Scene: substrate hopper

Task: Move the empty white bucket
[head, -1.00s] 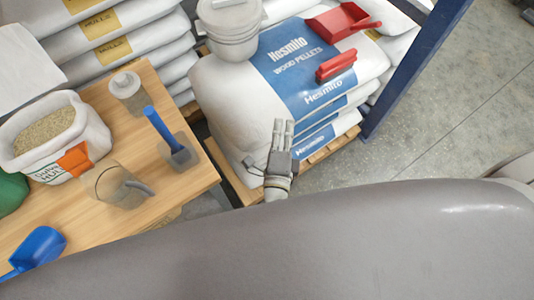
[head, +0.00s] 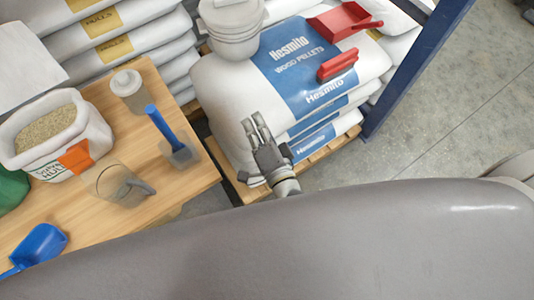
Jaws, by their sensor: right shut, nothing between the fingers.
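The white bucket (head: 232,38) stands upright on top of the stacked wood pellet bags (head: 215,90), at the top middle of the head view. Its top is cut off by the picture's edge, so I cannot see inside it. My right gripper (head: 255,122) is shut and empty. In the picture it lies below the bucket, in front of the white side of the pellet bags, clearly apart from the bucket. My left gripper is not in view.
A red dustpan (head: 342,20) and a red brush (head: 337,64) lie on the bags. A blue post (head: 405,75) stands to the right. The wooden table (head: 170,200) at left holds an open sack (head: 55,140), a clear beaker (head: 120,187) and a blue scoop (head: 40,246).

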